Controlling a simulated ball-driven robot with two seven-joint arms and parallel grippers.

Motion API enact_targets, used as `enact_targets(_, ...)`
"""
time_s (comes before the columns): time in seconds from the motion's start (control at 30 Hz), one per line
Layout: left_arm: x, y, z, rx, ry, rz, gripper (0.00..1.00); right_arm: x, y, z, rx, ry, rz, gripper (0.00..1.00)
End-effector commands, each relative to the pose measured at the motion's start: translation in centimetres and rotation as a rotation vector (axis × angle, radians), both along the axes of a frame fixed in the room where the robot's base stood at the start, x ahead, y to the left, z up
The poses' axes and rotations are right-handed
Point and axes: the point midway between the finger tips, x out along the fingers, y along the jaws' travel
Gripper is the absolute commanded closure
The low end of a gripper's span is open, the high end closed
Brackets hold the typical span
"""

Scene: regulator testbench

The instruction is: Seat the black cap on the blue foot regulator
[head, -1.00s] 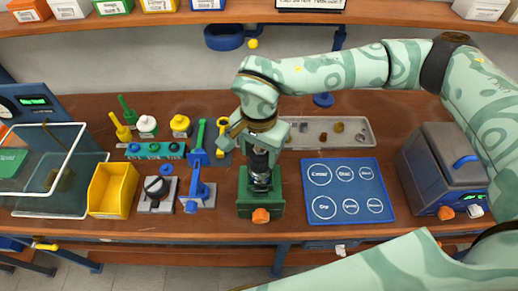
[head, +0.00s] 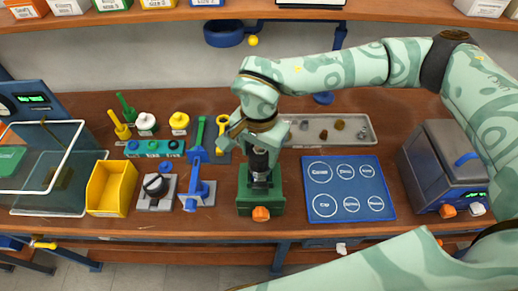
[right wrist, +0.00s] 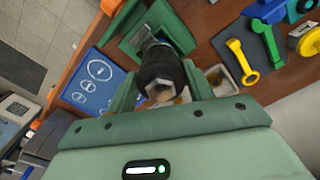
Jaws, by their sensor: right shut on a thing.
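My right gripper (head: 258,143) points down over the green clamp stand (head: 261,203). It is shut on a black ridged cylinder, which I take for the black cap (head: 260,160). In the right wrist view, the black cap (right wrist: 160,68) sits between the two green fingers (right wrist: 158,88), with a pale hex-shaped end facing the camera. A grey metal part (head: 260,181) shows directly below it in the stand, perhaps the regulator. No blue foot can be made out there, and I cannot tell whether cap and part touch or are seated. My left gripper is out of view.
A blue mat with white circles (head: 346,189) lies right of the stand, a grey parts tray (head: 361,129) behind it. A grey machine (head: 441,165) stands right.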

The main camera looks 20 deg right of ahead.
Motion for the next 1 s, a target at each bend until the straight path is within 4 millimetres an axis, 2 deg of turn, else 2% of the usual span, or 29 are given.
enact_targets(1.0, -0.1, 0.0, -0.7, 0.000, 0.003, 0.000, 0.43, 0.0, 0.0, -1.1, 0.000, 0.000, -0.002, 0.72)
